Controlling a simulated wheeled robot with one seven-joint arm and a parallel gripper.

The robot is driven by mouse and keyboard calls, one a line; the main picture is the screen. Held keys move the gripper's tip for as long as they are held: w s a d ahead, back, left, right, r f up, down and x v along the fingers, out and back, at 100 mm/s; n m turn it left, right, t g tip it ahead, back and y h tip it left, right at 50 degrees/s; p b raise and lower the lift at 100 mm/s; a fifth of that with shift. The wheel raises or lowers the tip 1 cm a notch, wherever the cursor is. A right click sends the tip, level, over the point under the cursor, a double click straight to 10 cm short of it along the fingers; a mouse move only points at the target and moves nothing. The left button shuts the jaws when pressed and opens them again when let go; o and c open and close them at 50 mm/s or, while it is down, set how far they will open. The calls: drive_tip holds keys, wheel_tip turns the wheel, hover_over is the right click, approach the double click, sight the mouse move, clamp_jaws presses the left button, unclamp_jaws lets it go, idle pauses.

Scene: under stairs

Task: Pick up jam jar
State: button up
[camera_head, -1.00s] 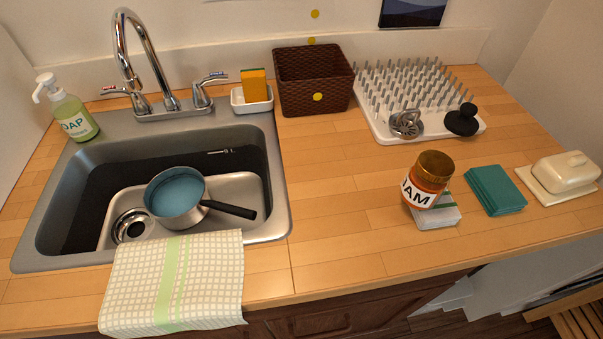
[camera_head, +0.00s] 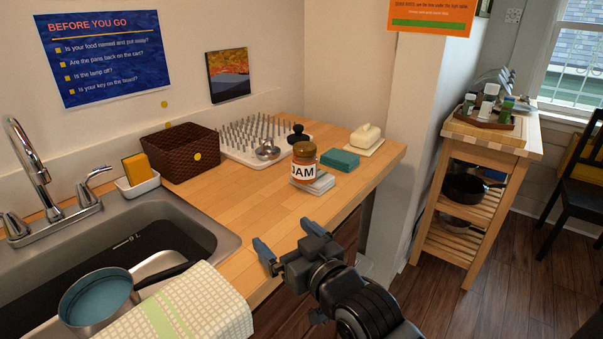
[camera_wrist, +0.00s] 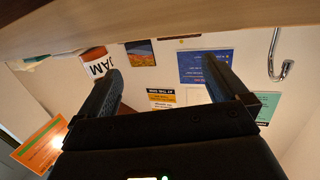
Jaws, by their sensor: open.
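The jam jar (camera_head: 304,163) has a brown lid, an orange-brown body and a white label reading JAM. It stands upright on a small pale stack (camera_head: 313,182) on the wooden counter, near the front edge. My gripper (camera_head: 288,240) is open and empty, in front of the counter edge, nearer the camera than the jar and apart from it. In the wrist view, which is upside down, the jar (camera_wrist: 96,65) shows beyond one finger, left of the space between the fingers (camera_wrist: 163,72). That finger hides part of the jar.
A teal stack (camera_head: 340,160) and a butter dish (camera_head: 367,138) lie right of the jar. A white drying rack (camera_head: 245,155) with a strainer is behind it, and a brown basket (camera_head: 180,160) stands left. Counter left of the jar is clear. A wooden cart (camera_head: 470,200) stands right.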

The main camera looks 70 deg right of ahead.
sight(310, 157)
drive_tip(key=d, duration=0.3)
drive_tip(key=w+d+r+m+h, duration=0.1)
drive_tip(key=d, duration=0.2)
drive_tip(key=w+d+r+g+h+b, duration=0.1)
drive_tip(key=d, duration=0.2)
drive_tip(key=shift+w+d+r+m, duration=0.1)
drive_tip(key=shift+w+r+m, duration=0.1)
drive_tip(key=shift+m, duration=0.1)
drive_tip(key=d+r, duration=0.1)
drive_tip(key=d, duration=0.2)
drive_tip(key=d+r+m+g+h+b, duration=0.1)
drive_tip(key=d, duration=0.2)
drive_tip(key=d+r+h, duration=0.1)
drive_tip(key=d, duration=0.2)
drive_tip(key=shift+d+r+m, duration=0.1)
drive_tip(key=shift+r+m, duration=0.2)
drive_tip(key=shift+r, duration=0.1)
drive_tip(key=x, duration=0.3)
drive_tip(key=shift+d+r, duration=0.15)
drive_tip(key=shift+r, duration=0.05)
drive_tip(key=shift+p+x, duration=0.55)
drive_tip(key=shift+x, duration=1.7)
drive_tip(key=shift+r, duration=0.1)
drive_tip(key=c, duration=1.6)
drive_tip(key=shift+r, duration=0.15)
